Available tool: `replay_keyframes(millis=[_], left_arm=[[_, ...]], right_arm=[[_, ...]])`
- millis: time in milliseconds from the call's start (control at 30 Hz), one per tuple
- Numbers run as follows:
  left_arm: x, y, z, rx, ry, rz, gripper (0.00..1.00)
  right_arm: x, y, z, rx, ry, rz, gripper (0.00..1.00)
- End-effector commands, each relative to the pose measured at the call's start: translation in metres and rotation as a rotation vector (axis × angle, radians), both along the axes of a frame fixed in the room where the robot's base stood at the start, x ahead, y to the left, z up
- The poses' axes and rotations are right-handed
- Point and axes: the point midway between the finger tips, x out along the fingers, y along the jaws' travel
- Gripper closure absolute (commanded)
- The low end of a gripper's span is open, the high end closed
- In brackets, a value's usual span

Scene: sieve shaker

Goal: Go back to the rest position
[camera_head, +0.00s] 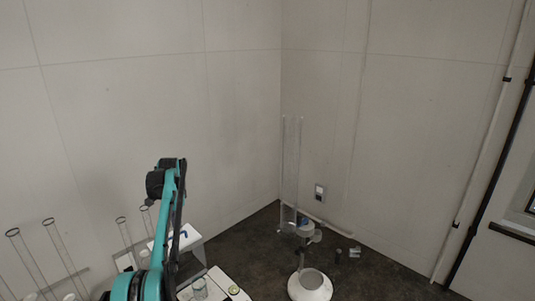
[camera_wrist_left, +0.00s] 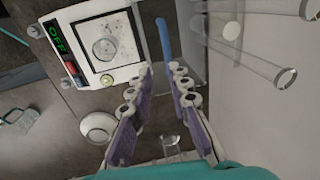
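My left arm (camera_head: 167,220) rises from the bottom left in the head view, teal and black. In that view its gripper cannot be made out clearly. In the left wrist view, my left gripper (camera_wrist_left: 160,73) shows two purple fingers with a clear gap between them. It is open, and I see nothing gripped between the fingers. My right gripper is in neither view.
A white device (camera_wrist_left: 98,45) with a green "OFF" display bears a round glass vessel (camera_wrist_left: 105,48). Tall clear tubes (camera_head: 60,248) stand at the left. A clear column (camera_head: 291,165) stands near the corner, with a white round base (camera_head: 310,287) in front. Dark floor (camera_head: 255,250) shows between.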

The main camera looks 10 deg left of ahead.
Motion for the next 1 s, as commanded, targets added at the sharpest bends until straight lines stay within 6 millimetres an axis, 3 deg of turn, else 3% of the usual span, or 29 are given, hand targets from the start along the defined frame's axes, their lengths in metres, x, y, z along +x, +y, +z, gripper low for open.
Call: replay_keyframes(millis=[267, 533, 767, 1000], left_arm=[[-0.025, -0.050, 0.026, -0.010, -0.092, 0.087, 0.82], [-0.083, -0.108, 0.039, -0.043, -0.201, 0.194, 0.82], [-0.150, -0.153, 0.025, -0.087, -0.290, 0.285, 0.82], [-0.231, -0.194, -0.016, -0.149, -0.378, 0.377, 0.82]], right_arm=[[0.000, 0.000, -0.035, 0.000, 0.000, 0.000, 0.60], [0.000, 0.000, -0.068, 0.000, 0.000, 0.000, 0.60], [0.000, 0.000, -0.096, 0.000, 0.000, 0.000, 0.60], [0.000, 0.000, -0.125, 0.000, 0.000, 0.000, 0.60]])
